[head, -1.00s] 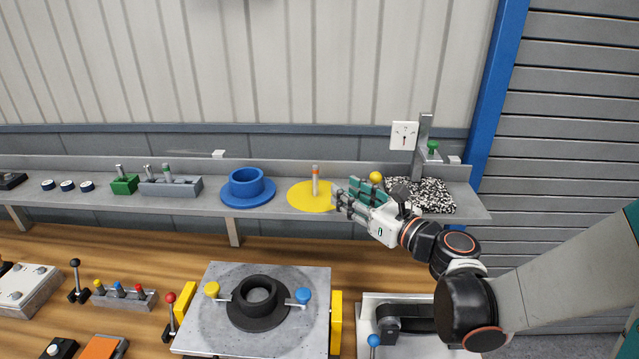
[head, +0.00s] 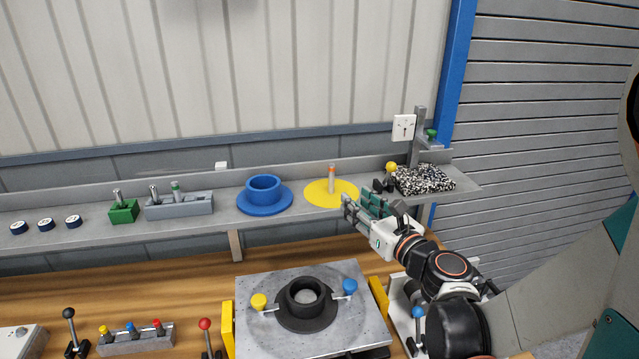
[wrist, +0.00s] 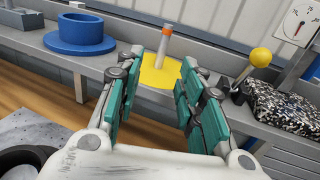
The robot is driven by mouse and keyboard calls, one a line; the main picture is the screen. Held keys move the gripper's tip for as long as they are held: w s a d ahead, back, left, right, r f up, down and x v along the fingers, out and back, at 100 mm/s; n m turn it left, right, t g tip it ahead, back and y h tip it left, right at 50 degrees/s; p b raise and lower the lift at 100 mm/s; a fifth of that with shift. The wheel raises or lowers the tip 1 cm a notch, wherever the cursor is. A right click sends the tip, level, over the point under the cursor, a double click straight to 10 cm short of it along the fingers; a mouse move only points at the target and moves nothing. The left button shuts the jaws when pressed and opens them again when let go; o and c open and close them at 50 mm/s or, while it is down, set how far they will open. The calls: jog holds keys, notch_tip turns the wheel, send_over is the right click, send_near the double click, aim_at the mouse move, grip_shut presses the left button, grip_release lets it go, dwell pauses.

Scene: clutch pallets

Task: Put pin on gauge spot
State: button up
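A grey pin with an orange band (head: 332,178) stands upright on a yellow round spot (head: 318,194) on the grey shelf. The pin also shows in the wrist view (wrist: 165,45), beyond my fingers, with the yellow spot (wrist: 152,76) around its foot. My gripper (head: 356,200) is at the shelf's front edge, just in front of the spot. In the wrist view my gripper (wrist: 155,88) has its teal-padded fingers spread wide with nothing between them. The fingers are apart from the pin.
A blue flanged ring (head: 264,190) stands left of the spot. A yellow-knobbed lever (head: 391,168), a speckled black-and-white block (head: 424,180) and a dial gauge (head: 404,127) stand to the right. Below is a metal plate (head: 350,325) with a black ring fixture (head: 304,300).

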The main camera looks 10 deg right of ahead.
send_near(333, 180)
jog(key=x, duration=0.4)
jog(key=shift+w+a+r+b, duration=0.15)
jog(key=shift+w+a+b, duration=0.05)
jog(key=shift+a+b, duration=0.2)
jog(key=shift+d+b+x, duration=0.15)
jog(key=shift+b+x, duration=0.15)
jog(key=shift+x, duration=1.3)
jog(key=shift+d+b+x, duration=0.15)
jog(key=shift+b+x, duration=0.1)
jog(key=shift+x, duration=1.35)
grip_shut()
